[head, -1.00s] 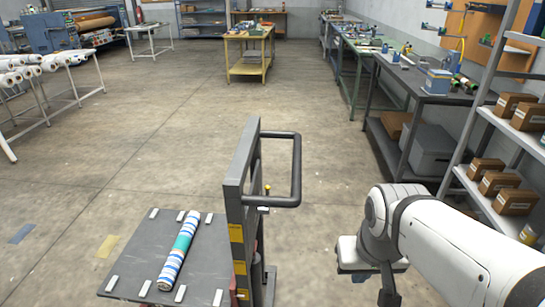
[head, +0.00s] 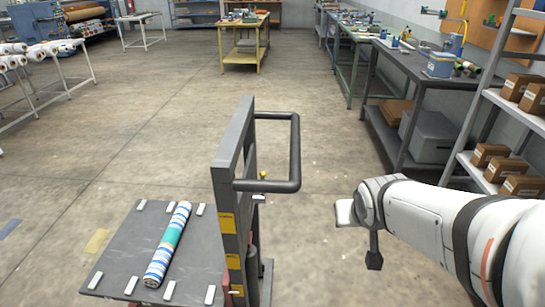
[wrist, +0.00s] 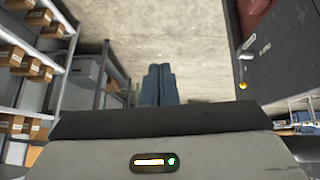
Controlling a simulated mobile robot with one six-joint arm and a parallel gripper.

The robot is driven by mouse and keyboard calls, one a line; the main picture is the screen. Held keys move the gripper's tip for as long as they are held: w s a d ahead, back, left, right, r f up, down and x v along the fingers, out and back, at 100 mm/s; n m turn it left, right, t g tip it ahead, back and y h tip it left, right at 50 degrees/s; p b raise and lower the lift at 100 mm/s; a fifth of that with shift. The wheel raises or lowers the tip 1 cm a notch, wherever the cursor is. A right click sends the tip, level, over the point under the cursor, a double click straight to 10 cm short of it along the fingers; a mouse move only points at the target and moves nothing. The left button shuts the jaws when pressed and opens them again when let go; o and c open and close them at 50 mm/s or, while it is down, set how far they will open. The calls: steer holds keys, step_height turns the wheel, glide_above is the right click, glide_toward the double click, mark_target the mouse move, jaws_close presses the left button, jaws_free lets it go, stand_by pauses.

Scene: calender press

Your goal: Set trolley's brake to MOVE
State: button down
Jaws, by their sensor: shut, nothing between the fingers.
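The trolley (head: 226,188) stands at the lower middle of the head view, with a dark upright end frame and a black loop handle (head: 296,150). A small yellow-knobbed lever (head: 263,174) sits by the frame under the handle; I take it for the brake. The knob also shows at the right in the wrist view (wrist: 243,86), beside a dark panel with small pale plates. Its setting cannot be read. My gripper (head: 374,262) hangs to the right of the trolley, apart from it. Its fingers (wrist: 158,80) are shut and empty, with floor beyond them.
A striped roll (head: 168,245) lies on the trolley's grey deck (head: 120,262) between small pale blocks. A shelf with boxes (head: 522,186) and dark workbenches (head: 425,72) line the right side. Open concrete floor lies beyond the trolley.

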steer(key=w+a+f+n+t+y+b, duration=0.5)
steer(key=w+a+f+t+y+b, duration=0.2)
steer(key=w+a+f+y+b, duration=0.45)
steer(key=w+a+h+b, duration=0.1)
steer(key=w+a+b, duration=0.3)
steer(key=w+a, duration=0.4)
steer(key=w, duration=0.3)
steer(key=shift+w+a+f+h, duration=0.35)
steer(key=shift+w+a, duration=0.05)
